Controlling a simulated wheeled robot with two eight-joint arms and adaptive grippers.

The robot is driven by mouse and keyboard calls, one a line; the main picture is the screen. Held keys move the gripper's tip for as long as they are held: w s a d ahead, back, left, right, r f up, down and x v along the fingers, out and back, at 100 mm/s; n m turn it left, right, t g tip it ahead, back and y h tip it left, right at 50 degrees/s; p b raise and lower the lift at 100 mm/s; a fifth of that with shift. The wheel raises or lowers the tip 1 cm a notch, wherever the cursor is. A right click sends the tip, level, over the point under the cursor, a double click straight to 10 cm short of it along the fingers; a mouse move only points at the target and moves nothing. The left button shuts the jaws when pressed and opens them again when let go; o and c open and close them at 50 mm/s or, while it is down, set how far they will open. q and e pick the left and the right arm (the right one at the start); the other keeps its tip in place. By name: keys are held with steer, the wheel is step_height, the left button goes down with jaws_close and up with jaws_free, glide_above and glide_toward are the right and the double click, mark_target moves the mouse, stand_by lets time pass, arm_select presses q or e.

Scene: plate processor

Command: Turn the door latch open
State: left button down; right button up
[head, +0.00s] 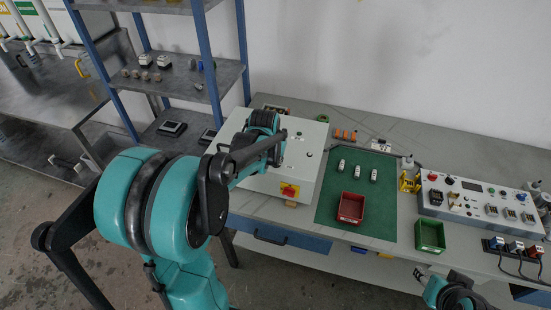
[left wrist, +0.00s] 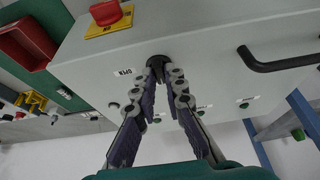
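A white cabinet with a flat door (left wrist: 225,50) fills much of the left wrist view and stands on the bench in the head view (head: 312,160). The door latch (left wrist: 158,60) is a dark round knob on this face, mostly covered by my fingertips. My left gripper (left wrist: 162,70) has its fingers drawn together at the tips around the latch, seemingly touching it. The latch's turn angle is hidden. In the head view my left arm reaches over the cabinet, and its fingers are hard to make out.
A black bar handle (left wrist: 275,60) sticks out beside the latch. A red knob on a yellow base (head: 289,190) sits on the cabinet. A green mat (head: 375,215), red bin (head: 351,208), green bin (head: 430,236) and control panel (head: 470,205) lie to the right. Blue-framed shelves (head: 210,60) stand behind.

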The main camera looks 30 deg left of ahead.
arm_select(q)
steer(key=shift+m, duration=0.3)
steer(key=m, duration=0.1)
steer(key=m+h, duration=0.1)
steer(key=m, duration=0.1)
steer(key=shift+a+m+h, duration=0.25)
steer(key=shift+m+h, duration=0.05)
steer(key=shift+m, duration=0.1)
steer(key=m+h, duration=0.2)
steer(key=m, duration=0.2)
steer(key=shift+w+a+m, duration=0.1)
steer(key=shift+a+m, duration=0.05)
steer(key=shift+m, duration=0.15)
steer(key=m, duration=0.2)
steer(key=m+g+h, duration=0.1)
steer(key=m, duration=0.1)
steer(key=shift+w+a+g+p, duration=0.15)
steer(key=shift+g+p, duration=0.15)
steer(key=shift+p, duration=0.05)
steer(key=m+g, duration=0.1)
steer(key=m, duration=0.3)
steer(key=shift+w+m+h, duration=0.15)
steer(key=shift+m+h, duration=0.15)
steer(key=shift+g, duration=0.3)
steer(key=c, duration=1.6)
jaws_free()
